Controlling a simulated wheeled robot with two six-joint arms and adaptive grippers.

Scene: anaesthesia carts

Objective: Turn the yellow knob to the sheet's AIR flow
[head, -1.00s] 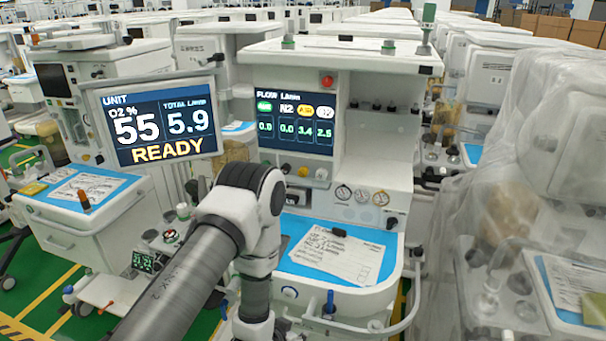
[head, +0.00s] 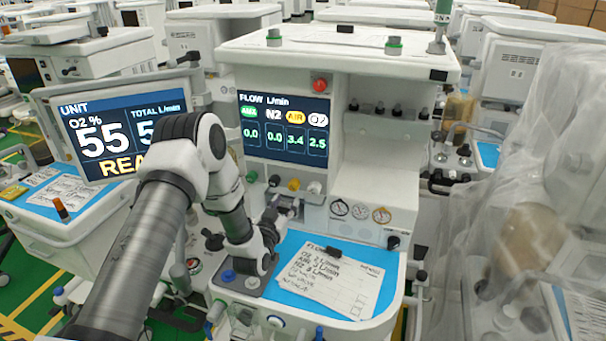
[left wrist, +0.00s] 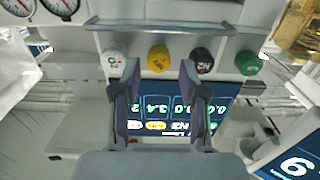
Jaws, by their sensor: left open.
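The yellow knob (head: 293,185) is in the row of flow knobs below the flow screen (head: 285,127). The screen reads 3.4 under AIR and 2.5 under O2. My left gripper (head: 287,203) is just in front of the knob row. In the left wrist view, which is upside down, the left gripper (left wrist: 159,72) is open, with the yellow knob (left wrist: 159,58) between and just beyond its fingertips; I see no grip on it. The handwritten sheet (head: 340,287) lies on the blue worktop, with O2, AIR and N2 lines; its AIR number is too small to read surely. My right gripper is not in view.
The white O2 knob (left wrist: 114,61) and black N2 knob (left wrist: 202,60) flank the yellow one closely; a green knob (left wrist: 248,62) is farther along. A rail (left wrist: 160,27) runs by the knobs. The unit monitor (head: 125,135) stands left, partly behind my arm.

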